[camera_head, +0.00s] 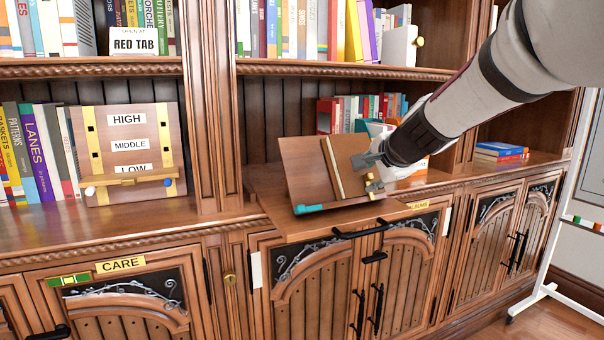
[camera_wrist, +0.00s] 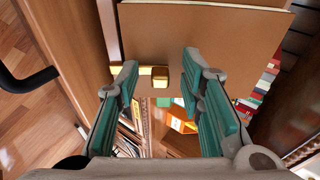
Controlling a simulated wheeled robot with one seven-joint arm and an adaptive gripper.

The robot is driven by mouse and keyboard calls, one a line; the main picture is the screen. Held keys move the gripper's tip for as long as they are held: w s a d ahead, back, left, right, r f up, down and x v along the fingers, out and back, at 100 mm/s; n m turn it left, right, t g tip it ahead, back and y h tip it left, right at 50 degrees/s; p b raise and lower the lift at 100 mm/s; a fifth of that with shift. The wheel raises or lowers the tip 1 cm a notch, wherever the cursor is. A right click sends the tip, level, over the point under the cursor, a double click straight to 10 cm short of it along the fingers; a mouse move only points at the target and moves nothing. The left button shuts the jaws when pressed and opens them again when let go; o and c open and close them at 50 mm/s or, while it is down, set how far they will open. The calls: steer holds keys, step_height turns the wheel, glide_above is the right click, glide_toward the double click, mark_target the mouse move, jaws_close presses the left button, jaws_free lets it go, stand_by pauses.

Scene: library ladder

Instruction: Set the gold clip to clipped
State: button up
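A wooden book stand (camera_head: 300,170) with a tilted back stands on a pulled-out shelf board (camera_head: 330,220). A brown book or panel (camera_head: 345,168) rests on it and also shows in the wrist view (camera_wrist: 200,30). The gold clip (camera_head: 375,187) is at the stand's right side, near the panel's lower edge. In the wrist view the gold clip (camera_wrist: 160,77) shows as a bar with a block end, in the gap between my fingers. My gripper (camera_head: 370,160) is open around that gap, just above the clip in the head view. I cannot tell whether a finger touches it.
A teal clip (camera_head: 308,209) sits at the stand's lower left. Black handles (camera_head: 360,230) stick out below the board. White and orange books (camera_head: 415,165) stand close behind my gripper. A panel marked HIGH, MIDDLE, LOW (camera_head: 128,150) stands at the left. The board's front is clear.

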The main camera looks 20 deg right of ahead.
steer(key=v, duration=1.2)
steer(key=s+a+f+n+g+y, duration=0.3)
steer(key=s+a+f+n+g, duration=0.2)
steer(key=s+a+f+n, duration=0.65)
steer(key=s+a+f+n+g+h, duration=0.1)
steer(key=s+a+f+n+g, duration=0.25)
steer(key=s, duration=0.65)
steer(key=s+a+f+n+g, duration=0.25)
steer(key=s+f, duration=0.25)
steer(key=s, duration=0.5)
step_height(320, 180, up, 32)
steer(key=t+p, duration=0.4)
steer(key=p, duration=2.6)
steer(key=shift+w+d+n, duration=0.4)
steer(key=shift+w+n, duration=0.05)
